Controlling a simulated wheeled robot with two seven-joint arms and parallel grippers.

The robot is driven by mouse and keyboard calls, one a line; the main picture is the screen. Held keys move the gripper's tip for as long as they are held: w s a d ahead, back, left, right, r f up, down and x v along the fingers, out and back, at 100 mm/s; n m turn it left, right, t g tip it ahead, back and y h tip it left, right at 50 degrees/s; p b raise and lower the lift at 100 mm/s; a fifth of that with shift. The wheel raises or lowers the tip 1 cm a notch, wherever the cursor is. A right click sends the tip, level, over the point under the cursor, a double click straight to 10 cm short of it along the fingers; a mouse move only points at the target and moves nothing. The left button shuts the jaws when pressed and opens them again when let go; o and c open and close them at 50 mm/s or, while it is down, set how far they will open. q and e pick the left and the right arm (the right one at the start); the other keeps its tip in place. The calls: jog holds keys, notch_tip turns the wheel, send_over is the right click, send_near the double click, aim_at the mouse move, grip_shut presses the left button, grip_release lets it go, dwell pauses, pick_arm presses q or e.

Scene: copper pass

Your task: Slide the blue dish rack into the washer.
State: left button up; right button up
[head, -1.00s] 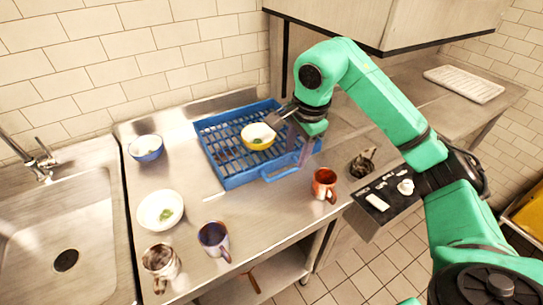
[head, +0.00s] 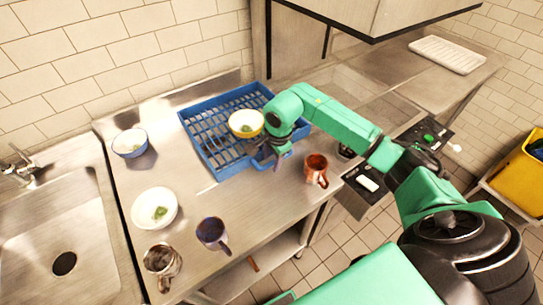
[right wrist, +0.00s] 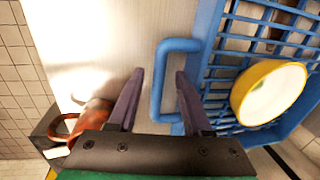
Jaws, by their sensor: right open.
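The blue dish rack (head: 205,158) lies on the steel counter, with a yellow bowl (head: 246,124) in it. It also shows at the right of the right wrist view (right wrist: 210,40). My right gripper (head: 268,160) is open and empty at the rack's near edge. In the right wrist view my right gripper's fingers (right wrist: 160,85) stand on either side of the rack's handle bar (right wrist: 158,85); I cannot tell how deep the bar sits between them. The washer's hood (head: 370,15) is raised, right of the rack. My right arm hides part of the washer's bed. My left gripper is not in view.
A red-brown mug (head: 316,170) stands close to my right gripper. A blue-rimmed bowl (head: 130,143), a white bowl (head: 154,209), a dark blue mug (head: 211,233) and a metallic mug (head: 160,262) stand left. A white tray (head: 447,55) lies on the far right counter.

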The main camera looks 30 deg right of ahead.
jog(key=shift+s, duration=0.1)
jog(key=shift+f, duration=0.1)
grip_shut()
jog(key=shift+w, duration=0.2)
dwell(1.0)
